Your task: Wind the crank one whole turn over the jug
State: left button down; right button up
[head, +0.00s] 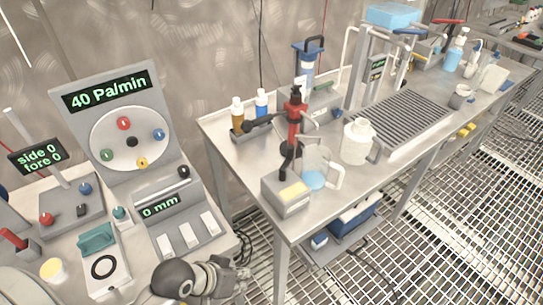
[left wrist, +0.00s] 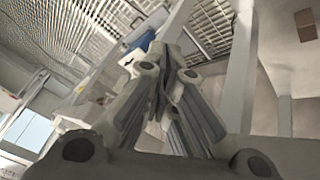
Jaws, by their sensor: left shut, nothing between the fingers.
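A red upright device (head: 294,125) with a black top stands on the steel table. A black crank arm (head: 262,123) reaches left from it and ends in a dark knob. My left gripper (head: 238,275) is low in the head view, left of the table's front leg and well apart from the crank. Its fingers also show in the left wrist view (left wrist: 170,60), shut and empty. My right gripper is not in view.
A white jug (head: 358,142) stands right of the clear jug. Bottles (head: 238,113) stand behind the crank. A control desk (head: 160,215) reading "0 mm" is at left.

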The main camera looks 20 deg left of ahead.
pick_arm(q)
jog(key=w+d+r+n+t+h, duration=0.1)
jog(key=w+r+n+t+h, duration=0.1)
jog(key=w+r+h, duration=0.15)
jog(key=n+t, duration=0.9)
jog(key=n, duration=0.2)
send_near(286, 163)
jog(key=a+r, duration=0.2)
jog(key=a, duration=0.6)
jog(key=w+d+p, duration=0.5)
jog(key=w+d, duration=0.3)
jog(key=w, duration=0.1)
jog(key=shift+h, duration=0.35)
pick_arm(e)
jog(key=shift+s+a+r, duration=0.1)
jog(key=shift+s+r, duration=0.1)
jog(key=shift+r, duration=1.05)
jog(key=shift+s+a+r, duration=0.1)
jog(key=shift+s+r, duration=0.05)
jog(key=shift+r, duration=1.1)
pick_arm(q)
jog(key=shift+w, duration=0.15)
